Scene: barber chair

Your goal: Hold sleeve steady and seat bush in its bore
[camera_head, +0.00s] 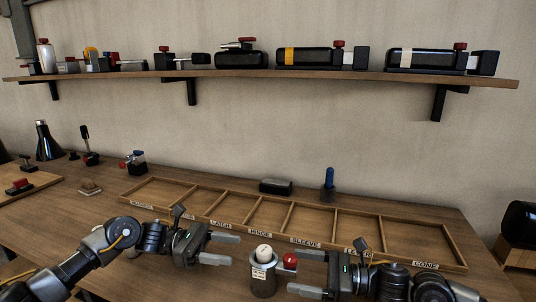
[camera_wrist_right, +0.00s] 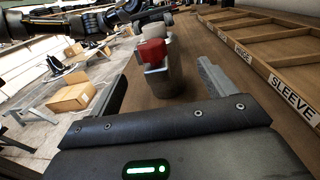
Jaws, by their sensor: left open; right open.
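A grey cylindrical sleeve (camera_head: 263,281) with a pale label stands upright on the bench. A cream rounded piece (camera_head: 264,253), which looks like the bush, sits at its top; how deep it sits I cannot tell. A red knob (camera_head: 290,260) is at the sleeve's right side. In the right wrist view the red knob (camera_wrist_right: 153,51) is in front of the cream piece (camera_wrist_right: 149,30), above the grey sleeve (camera_wrist_right: 165,84). My left gripper (camera_head: 222,249) is open, left of the sleeve. My right gripper (camera_head: 309,273) is open, right of it, its fingers pointing at it.
A divided wooden tray (camera_head: 370,209) with labelled, empty compartments lies behind the sleeve. A dark block (camera_head: 275,186) and a blue-topped post (camera_head: 328,182) stand behind the tray. A wall shelf (camera_head: 290,74) holds several black tools. Bench left of the tray is partly clear.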

